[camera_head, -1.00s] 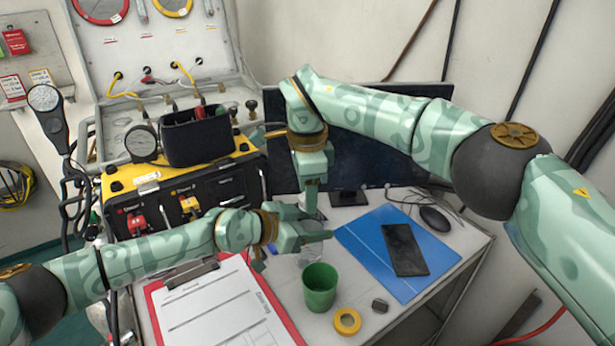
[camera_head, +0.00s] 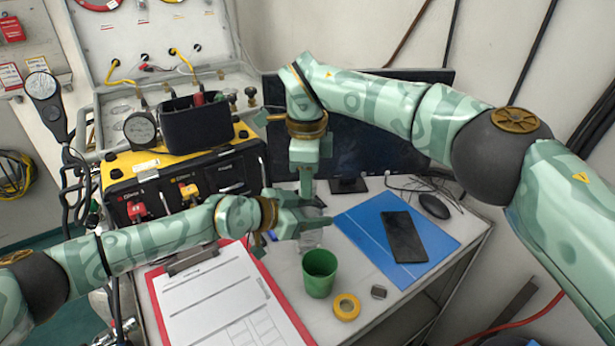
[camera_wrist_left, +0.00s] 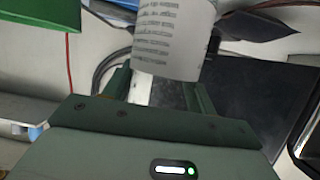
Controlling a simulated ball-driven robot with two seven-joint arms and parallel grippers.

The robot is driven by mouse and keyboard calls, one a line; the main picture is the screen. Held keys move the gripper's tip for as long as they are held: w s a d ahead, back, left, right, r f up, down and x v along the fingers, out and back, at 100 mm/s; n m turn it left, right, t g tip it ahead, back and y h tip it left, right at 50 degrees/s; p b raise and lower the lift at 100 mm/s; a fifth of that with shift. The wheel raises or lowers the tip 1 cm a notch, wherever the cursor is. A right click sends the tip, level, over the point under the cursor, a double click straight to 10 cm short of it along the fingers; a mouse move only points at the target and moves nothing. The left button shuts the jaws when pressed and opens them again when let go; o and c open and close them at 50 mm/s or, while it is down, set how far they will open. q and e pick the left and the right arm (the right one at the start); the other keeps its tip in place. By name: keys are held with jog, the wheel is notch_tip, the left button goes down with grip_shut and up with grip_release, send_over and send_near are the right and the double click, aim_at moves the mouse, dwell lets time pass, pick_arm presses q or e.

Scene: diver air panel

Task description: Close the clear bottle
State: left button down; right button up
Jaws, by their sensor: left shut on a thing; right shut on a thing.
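That gripper is shut around the bottle. In the left wrist view, the bottle's white printed label (camera_wrist_left: 172,40) shows at the fingertips of my left gripper (camera_wrist_left: 158,88). My right gripper (camera_head: 306,188) points straight down above the left gripper's fingers, over the bottle. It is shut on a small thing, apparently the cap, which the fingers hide. I cannot tell whether the cap touches the bottle's neck.
A green cup (camera_head: 319,273) and a yellow tape roll (camera_head: 346,307) stand in front of the bottle. A red clipboard (camera_head: 290,312) lies left, a blue folder (camera_head: 365,232) with a black phone (camera_head: 404,237) right. A monitor (camera_head: 375,120) is behind; the black-yellow air panel (camera_head: 200,180) is left.

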jog(key=o, duration=1.1)
jog(key=shift+r, duration=2.25)
jog(key=shift+s+r+m, duration=0.1)
jog(key=shift+r+m, duration=0.5)
jog(key=shift+r, duration=1.25)
jog(key=shift+c, duration=0.4)
jog(key=shift+f, duration=0.1)
jog(key=shift+f, duration=3.95)
